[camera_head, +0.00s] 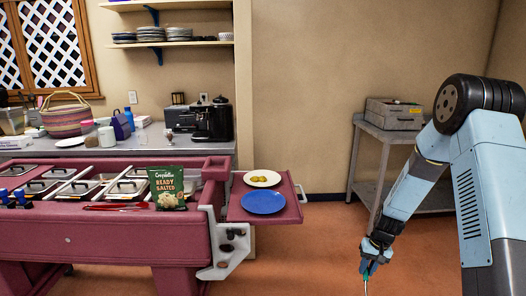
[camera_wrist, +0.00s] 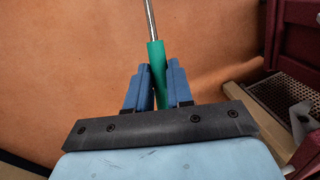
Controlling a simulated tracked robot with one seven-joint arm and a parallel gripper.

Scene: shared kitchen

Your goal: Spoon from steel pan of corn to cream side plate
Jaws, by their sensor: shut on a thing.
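My gripper (camera_head: 369,263) is low over the open floor at the right of the head view, well apart from the cart. In the wrist view its blue fingers (camera_wrist: 156,84) are shut on the green handle (camera_wrist: 157,62) of a steel-shafted utensil, likely the spoon. Its far end is out of the wrist view. A thin pale shaft hangs below my gripper in the head view. The cream side plate (camera_head: 249,181) lies on the cart's side shelf with a few yellow-green pieces on it. Steel pans (camera_head: 83,188) sit in the cart, several lidded; I cannot tell which holds corn.
A blue plate (camera_head: 263,203) lies in front of the cream plate on the pink side shelf (camera_head: 293,211). A green crisp packet (camera_head: 167,187) stands on the cart beside red tongs (camera_head: 115,206). A grey table (camera_head: 370,130) with a box stands behind. Floor between cart and arm is clear.

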